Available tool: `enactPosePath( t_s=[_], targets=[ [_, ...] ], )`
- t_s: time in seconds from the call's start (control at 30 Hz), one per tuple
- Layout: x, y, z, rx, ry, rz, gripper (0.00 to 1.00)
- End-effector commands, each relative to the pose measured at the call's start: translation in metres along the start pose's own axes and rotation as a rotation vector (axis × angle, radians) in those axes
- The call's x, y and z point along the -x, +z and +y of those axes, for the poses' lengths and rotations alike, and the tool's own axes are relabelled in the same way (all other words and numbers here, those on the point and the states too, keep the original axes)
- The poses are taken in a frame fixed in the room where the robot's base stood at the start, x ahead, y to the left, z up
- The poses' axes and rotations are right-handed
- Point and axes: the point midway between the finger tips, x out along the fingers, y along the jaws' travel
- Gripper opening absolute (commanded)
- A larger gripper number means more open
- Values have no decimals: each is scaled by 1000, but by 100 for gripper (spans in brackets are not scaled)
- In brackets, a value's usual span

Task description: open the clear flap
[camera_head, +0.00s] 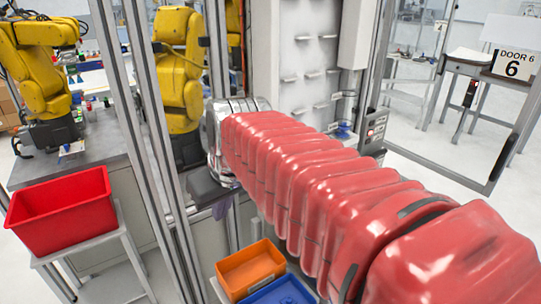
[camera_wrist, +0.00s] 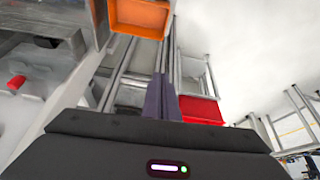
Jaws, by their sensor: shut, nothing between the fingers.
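My gripper shows in the wrist view as two dark purple-grey fingers (camera_wrist: 161,100) close together, shut and empty. In the head view my red-sleeved arm reaches to the metal frame, and the purplish fingers (camera_head: 222,207) hang below its grey end, partly hidden. I cannot make out a clear flap for certain. See-through openings stand between the metal posts (camera_head: 150,120), but any clear sheet there is too faint to tell. My arm hides part of the frame and what lies behind it.
A red bin (camera_head: 62,210) stands on a stand at left; it also shows in the wrist view (camera_wrist: 200,108). Orange (camera_head: 250,268) and blue (camera_head: 282,292) bins sit below my arm. Yellow robot arms (camera_head: 180,65) stand behind the posts. A DOOR 6 sign (camera_head: 513,65) is at right.

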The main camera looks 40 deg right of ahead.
Motion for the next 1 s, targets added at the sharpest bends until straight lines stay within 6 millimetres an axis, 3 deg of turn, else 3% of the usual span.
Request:
enactPosePath(
  t_s=[0.5,1.0],
  targets=[
    [0,-72,102,-34,10,-30,0],
    [-8,-106,228,-55,10,-37,0]
  ],
)
